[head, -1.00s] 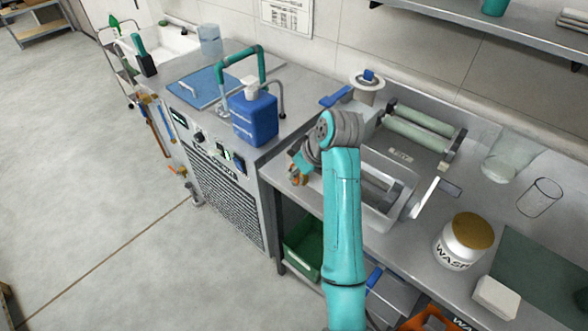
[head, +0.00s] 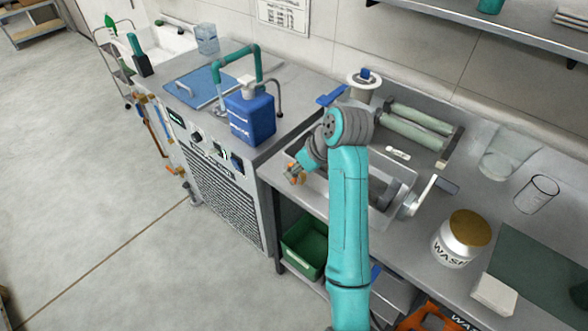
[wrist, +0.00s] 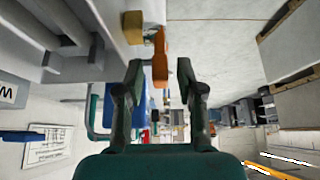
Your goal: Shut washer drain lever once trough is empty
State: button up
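The steel washer trough (head: 382,221) is set in the bench, partly hidden behind my arm. Its inside looks grey and bare where it shows; I cannot tell whether any liquid lies at the bottom. The drain lever, orange with a brass fitting, is at the bench's front left, small beside my gripper (head: 296,172) in the head view. In the wrist view the orange lever (wrist: 160,58) stands between the fingertips of my gripper (wrist: 159,72), with gaps on both sides. The brass fitting (wrist: 133,27) is just beyond. My gripper is open.
A blue jug (head: 250,115) stands on the cabinet to the left. Rollers (head: 410,127) lie behind the trough. A white wash tub (head: 462,238) with a gold lid and a clear glass (head: 537,194) stand to the right. A green bin (head: 304,248) sits below. Floor at left is clear.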

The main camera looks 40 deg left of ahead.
jog(key=shift+v, duration=2.7)
